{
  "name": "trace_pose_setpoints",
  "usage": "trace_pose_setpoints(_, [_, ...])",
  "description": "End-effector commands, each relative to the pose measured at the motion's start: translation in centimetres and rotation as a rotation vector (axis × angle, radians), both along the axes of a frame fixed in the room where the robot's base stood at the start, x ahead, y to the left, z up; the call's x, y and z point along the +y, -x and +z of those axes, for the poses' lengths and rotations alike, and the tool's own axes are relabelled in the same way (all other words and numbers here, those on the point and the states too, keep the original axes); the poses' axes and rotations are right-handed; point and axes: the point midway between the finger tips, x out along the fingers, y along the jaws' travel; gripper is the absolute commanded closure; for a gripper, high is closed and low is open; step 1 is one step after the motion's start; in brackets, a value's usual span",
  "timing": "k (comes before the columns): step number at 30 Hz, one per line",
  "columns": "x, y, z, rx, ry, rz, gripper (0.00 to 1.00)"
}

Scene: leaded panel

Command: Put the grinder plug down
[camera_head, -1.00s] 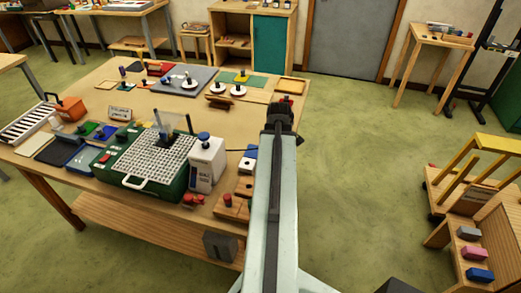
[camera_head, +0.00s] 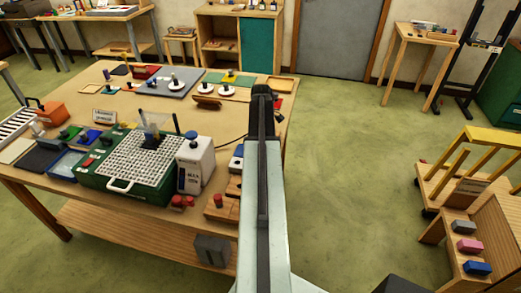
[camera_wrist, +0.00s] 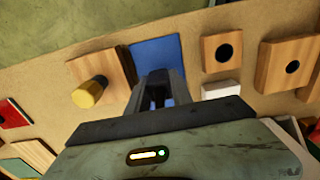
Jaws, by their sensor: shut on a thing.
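My gripper (camera_wrist: 160,92) points away from me over the table in the wrist view, its dark fingers close together. In the head view my gripper (camera_head: 262,93) is at the far end of my pale arm, over the table's right side. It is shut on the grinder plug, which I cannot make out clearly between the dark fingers. The green grinder (camera_head: 112,178) with a white grid top and a handle stands on the table left of my arm. A blue mat (camera_wrist: 157,52) lies just beyond the fingers in the wrist view.
A white unit (camera_head: 194,168) with a blue knob stands beside the grinder. In the wrist view, wooden blocks with dark holes (camera_wrist: 222,62) lie right of the fingers, and a yellow knob (camera_wrist: 88,93) stands to the left. Open floor (camera_head: 350,170) lies right of the table.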

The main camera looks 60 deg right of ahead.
Motion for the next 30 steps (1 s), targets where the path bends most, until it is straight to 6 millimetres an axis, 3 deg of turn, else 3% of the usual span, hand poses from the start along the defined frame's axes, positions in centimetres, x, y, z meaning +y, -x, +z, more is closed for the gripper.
trace_pose_setpoints(1, [0.0,0.0,-1.1,0.000,0.000,0.000,1.00])
trace_pose_setpoints(11, [0.1,0.0,-1.0,0.000,0.000,0.001,1.00])
trace_pose_setpoints(12, [0.1,0.0,-1.0,0.000,0.000,0.001,0.71])
trace_pose_setpoints(14, [0.1,0.0,-0.9,0.000,0.000,0.001,0.54])
trace_pose_setpoints(15, [0.1,-0.1,-0.9,0.000,0.000,0.001,0.52])
trace_pose_setpoints(25, [0.1,-0.1,-0.7,0.000,0.000,0.002,0.52])
trace_pose_setpoints(30, [0.1,-0.1,0.9,0.000,0.000,0.002,0.52])
